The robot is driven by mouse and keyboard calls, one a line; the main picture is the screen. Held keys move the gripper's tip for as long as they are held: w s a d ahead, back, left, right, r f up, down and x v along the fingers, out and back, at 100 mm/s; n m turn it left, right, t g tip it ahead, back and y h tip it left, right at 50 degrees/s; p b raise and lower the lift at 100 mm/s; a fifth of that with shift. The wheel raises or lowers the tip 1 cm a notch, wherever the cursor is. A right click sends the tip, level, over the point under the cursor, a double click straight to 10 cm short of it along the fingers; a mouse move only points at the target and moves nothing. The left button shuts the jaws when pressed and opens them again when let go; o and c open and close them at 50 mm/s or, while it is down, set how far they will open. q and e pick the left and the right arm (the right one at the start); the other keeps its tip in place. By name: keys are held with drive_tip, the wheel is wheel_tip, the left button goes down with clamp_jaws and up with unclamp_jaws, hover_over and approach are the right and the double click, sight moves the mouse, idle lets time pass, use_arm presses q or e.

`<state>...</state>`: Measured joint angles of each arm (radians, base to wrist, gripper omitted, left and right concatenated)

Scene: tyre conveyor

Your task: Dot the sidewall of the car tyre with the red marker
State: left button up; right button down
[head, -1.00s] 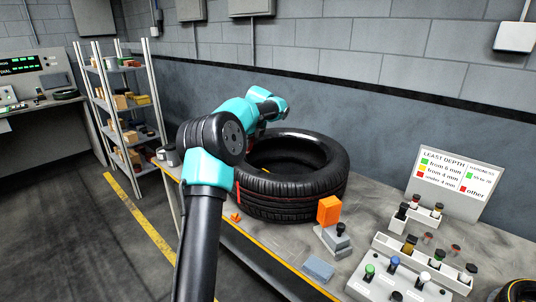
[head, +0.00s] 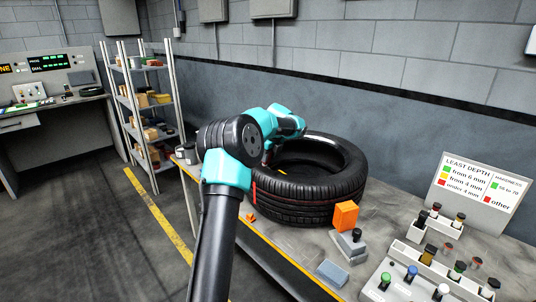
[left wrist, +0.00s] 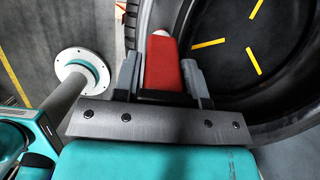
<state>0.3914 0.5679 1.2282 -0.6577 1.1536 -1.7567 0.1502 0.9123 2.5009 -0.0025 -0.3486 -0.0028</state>
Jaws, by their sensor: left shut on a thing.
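The car tyre (head: 310,197) lies flat on the table, its upper sidewall facing up. My left gripper (head: 267,152) is at the tyre's far left side, partly hidden behind my own arm in the head view. In the left wrist view, my left gripper (left wrist: 165,80) is shut on the red marker (left wrist: 165,66), whose pale end points away from the gripper. The tyre's dark curved wall (left wrist: 205,28) fills the right side there, close to the marker. I cannot tell whether the marker touches the sidewall. I see no red dot on the tyre. My right gripper is out of view.
An orange block (head: 346,215) and a grey block (head: 333,274) lie in front of the tyre. Shelves (head: 150,105) stand at the back left.

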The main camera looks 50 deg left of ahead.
use_arm(q)
drive_tip(key=shift+f, duration=0.7)
idle(1.2)
drive_tip(key=shift+r, duration=3.55)
drive_tip(key=shift+d, duration=0.1)
